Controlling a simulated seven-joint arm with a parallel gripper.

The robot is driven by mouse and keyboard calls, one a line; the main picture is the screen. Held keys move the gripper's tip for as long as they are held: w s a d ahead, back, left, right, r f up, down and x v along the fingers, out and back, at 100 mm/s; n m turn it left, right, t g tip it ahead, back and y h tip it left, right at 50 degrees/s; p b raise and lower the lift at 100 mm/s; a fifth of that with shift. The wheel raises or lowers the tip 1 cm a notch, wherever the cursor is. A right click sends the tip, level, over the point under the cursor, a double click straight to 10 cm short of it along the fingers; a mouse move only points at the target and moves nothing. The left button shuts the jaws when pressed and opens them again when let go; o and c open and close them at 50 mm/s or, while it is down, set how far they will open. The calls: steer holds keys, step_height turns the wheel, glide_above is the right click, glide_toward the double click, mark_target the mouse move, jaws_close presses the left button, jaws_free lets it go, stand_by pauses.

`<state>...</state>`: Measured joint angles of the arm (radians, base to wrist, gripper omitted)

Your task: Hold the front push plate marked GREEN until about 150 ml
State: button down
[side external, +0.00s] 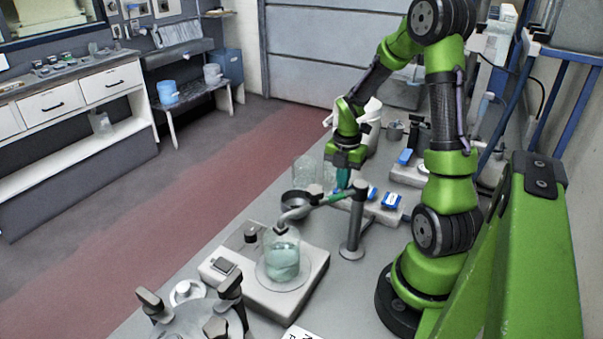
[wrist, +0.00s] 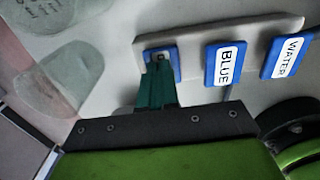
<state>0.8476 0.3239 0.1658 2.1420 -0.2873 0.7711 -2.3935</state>
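My gripper (side external: 342,187) points down at the left end of a grey block (side external: 375,211) with a row of blue push plates. In the wrist view, my gripper's teal fingers (wrist: 158,72) are together and overlap the leftmost plate (wrist: 174,60), hiding most of its face and any label. I cannot tell how far it is pressed. The BLUE plate (wrist: 224,64) and the WATER plate (wrist: 287,56) stand to its right, clear of the fingers. A glass beaker (side external: 282,258) with pale green-blue liquid stands on a white scale (side external: 313,277) under a bent spout (side external: 290,214). Graduations are unreadable.
Empty glassware (side external: 308,170) stands left of my gripper, also in the wrist view (wrist: 58,80). A dark-knobbed apparatus (side external: 195,316) is at the front.

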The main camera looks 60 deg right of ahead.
steer(key=shift+s+a+f, duration=0.25)
steer(key=shift+s+f, duration=0.1)
step_height(320, 180, up, 15)
steer(key=shift+w+d+f, duration=0.15)
steer(key=shift+w+d, duration=0.1)
steer(key=shift+w, duration=0.1)
stand_by(0.3)
stand_by(1.4)
steer(key=a+r+m+t, duration=0.2)
steer(key=a+m, duration=0.5)
steer(key=a, duration=0.1)
steer(key=s+a+r+m+t+y, duration=0.1)
steer(key=a+m+t, duration=0.1)
steer(key=a+m, duration=0.5)
steer(key=s+a+r+m+t+y, duration=0.1)
steer(key=a+r+m+t, duration=0.1)
steer(key=a+m, duration=0.5)
steer(key=shift+s+a+r+t, duration=0.1)
steer(key=shift+a+r+t, duration=0.1)
steer(key=shift+a, duration=0.55)
steer(key=shift+s+a+r+t, duration=0.1)
steer(key=shift+a+r+t, duration=0.1)
steer(key=shift+a, duration=0.5)
steer(key=shift+s+a+m, duration=0.2)
steer(key=shift+a+m, duration=0.1)
steer(key=shift+m, duration=0.2)
